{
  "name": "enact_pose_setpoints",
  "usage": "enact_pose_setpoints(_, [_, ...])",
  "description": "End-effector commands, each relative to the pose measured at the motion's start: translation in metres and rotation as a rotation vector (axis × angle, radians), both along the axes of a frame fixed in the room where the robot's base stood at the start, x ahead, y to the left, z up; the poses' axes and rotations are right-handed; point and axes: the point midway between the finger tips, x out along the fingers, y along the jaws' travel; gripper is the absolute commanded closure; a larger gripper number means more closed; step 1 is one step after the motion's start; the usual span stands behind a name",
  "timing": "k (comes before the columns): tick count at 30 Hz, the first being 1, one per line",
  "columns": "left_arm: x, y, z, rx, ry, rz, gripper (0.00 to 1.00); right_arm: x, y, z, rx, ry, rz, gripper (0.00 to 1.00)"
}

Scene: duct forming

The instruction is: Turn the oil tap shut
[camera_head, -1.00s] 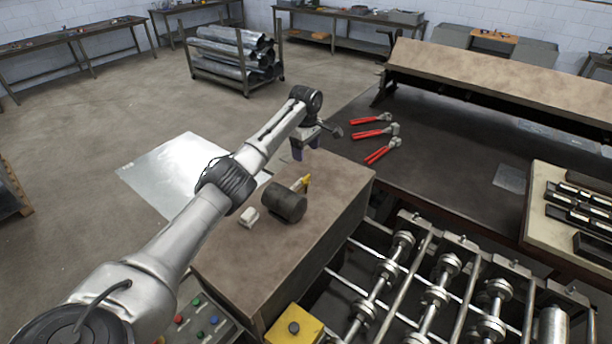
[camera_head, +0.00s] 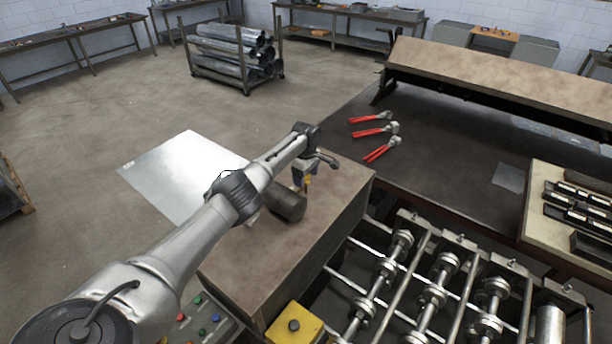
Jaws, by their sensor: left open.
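The oil can, a dark cylinder (camera_head: 288,204), lies on its side on top of the brown cabinet. Its small yellow tap (camera_head: 307,184) shows at the can's far right end. My left gripper (camera_head: 305,182) is right at the tap, pointing down, its jaws open. The tap is partly covered by the gripper, and I cannot tell whether the fingers touch it or which way its handle is turned. My left forearm covers part of the can's left side. My right gripper is not in view.
The brown cabinet top (camera_head: 290,255) is clear in front of the can. Several red-handled pliers (camera_head: 375,131) lie on the dark bench to the right. Rollers and shafts (camera_head: 436,293) of a machine stand at front right, beside a yellow button box (camera_head: 294,325).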

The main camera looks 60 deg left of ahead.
Motion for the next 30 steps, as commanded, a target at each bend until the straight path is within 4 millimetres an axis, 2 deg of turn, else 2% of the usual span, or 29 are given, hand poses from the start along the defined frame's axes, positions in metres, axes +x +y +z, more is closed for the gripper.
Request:
enact_pose_setpoints(5, [0.0001,-0.0002,0.0,0.0,0.0,0.0,0.3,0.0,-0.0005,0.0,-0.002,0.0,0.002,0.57])
enact_pose_setpoints(20, [0.0001,-0.0002,0.0003,0.0,0.0,-0.001,0.77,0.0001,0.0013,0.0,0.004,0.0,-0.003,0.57])
enact_pose_setpoints(30, [0.0002,-0.0008,0.0011,-0.002,0.0,-0.071,0.77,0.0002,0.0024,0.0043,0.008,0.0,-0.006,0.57])
